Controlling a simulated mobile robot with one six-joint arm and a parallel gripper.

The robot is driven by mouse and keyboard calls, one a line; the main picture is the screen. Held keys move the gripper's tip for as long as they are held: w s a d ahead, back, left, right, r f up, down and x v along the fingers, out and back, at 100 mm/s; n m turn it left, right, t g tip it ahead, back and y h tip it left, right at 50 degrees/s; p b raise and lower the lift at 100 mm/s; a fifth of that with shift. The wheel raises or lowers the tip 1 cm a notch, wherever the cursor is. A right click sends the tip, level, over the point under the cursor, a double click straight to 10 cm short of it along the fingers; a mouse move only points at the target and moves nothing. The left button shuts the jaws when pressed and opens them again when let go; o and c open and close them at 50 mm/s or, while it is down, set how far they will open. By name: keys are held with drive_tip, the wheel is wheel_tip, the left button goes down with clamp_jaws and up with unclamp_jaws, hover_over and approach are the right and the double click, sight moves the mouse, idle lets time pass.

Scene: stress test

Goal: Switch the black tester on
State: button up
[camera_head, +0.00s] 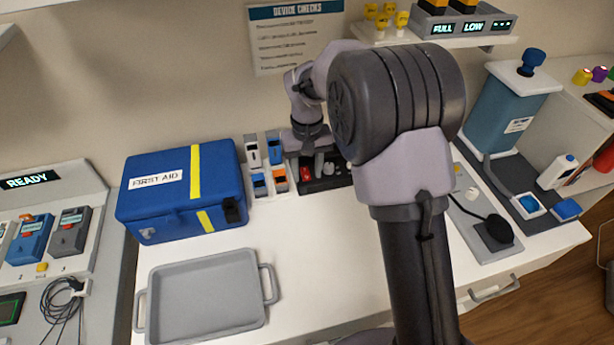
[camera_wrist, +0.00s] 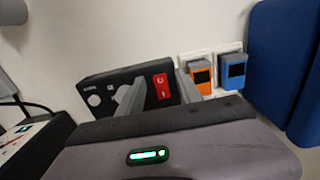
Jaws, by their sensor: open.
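The black tester (camera_head: 328,185) stands against the wall at the back of the white table, partly hidden by my arm in the head view. In the wrist view its sloping black panel (camera_wrist: 105,82) shows a red rocker switch (camera_wrist: 162,86) at the right and a pale round knob (camera_wrist: 93,100) at the left. The red switch also shows in the head view (camera_head: 306,173). My gripper (camera_wrist: 159,80) is open and empty, with its fingers apart on either side of the switch in the wrist view. I cannot tell whether they touch the panel. No lit lamp shows on the tester.
Small orange (camera_wrist: 201,78) and blue (camera_wrist: 233,70) devices sit in white holders beside the tester. A blue first aid case (camera_head: 182,190) stands left of them. A grey tray (camera_head: 210,295) lies in front. A panel with a black knob (camera_head: 492,233) is at right.

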drive_tip(key=shift+f, duration=0.35)
clamp_jaws()
drive_tip(key=r+p, duration=0.1)
drive_tip(key=p, duration=0.2)
drive_tip(key=shift+r+g, duration=0.1)
drive_tip(key=shift+g, duration=0.2)
drive_tip(key=p, duration=0.2)
drive_tip(key=shift+w+r+p, duration=0.1)
drive_tip(key=shift+r+p, duration=0.1)
drive_tip(key=shift+p, duration=0.2)
drive_tip(key=g+p, duration=0.1)
drive_tip(key=p, duration=0.2)
drive_tip(key=g+p, duration=0.1)
drive_tip(key=p, duration=0.1)
drive_tip(key=shift+w+f+h+p, duration=0.15)
drive_tip(key=shift+w+h+p, duration=0.15)
drive_tip(key=shift+p, duration=0.1)
drive_tip(key=shift+a+f+g+p, duration=0.1)
drive_tip(key=shift+f+g+p, duration=0.3)
unclamp_jaws()
